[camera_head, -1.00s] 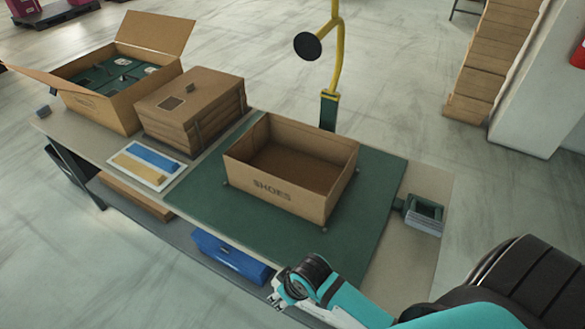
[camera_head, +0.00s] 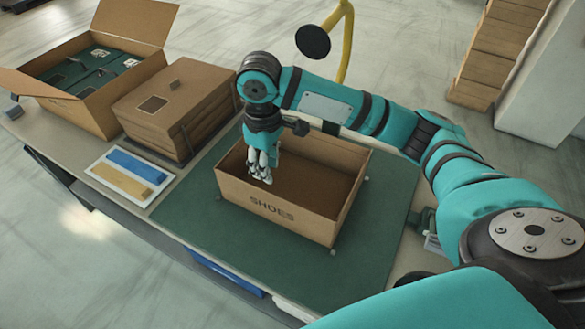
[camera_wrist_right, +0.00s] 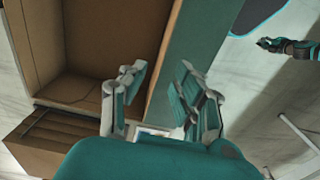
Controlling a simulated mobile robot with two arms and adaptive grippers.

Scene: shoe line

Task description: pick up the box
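The open cardboard box marked SHOES (camera_head: 272,208) stands upright on the green mat (camera_head: 185,222) and looks empty. My right gripper (camera_head: 261,176) points down at the box's left end in the head view. In the right wrist view, the right gripper (camera_wrist_right: 160,78) has its fingers apart. There one finger overlaps the box (camera_wrist_right: 75,28) and the other overlaps the mat, with a box wall between them in the picture. I cannot tell whether they touch the wall. What looks like my left gripper (camera_wrist_right: 268,43) is small in that view.
A closed brown stack (camera_head: 178,110) stands left of the box, with an open carton (camera_head: 98,103) beyond it. A yellow post with a black disc (camera_head: 313,41) rises behind the box.

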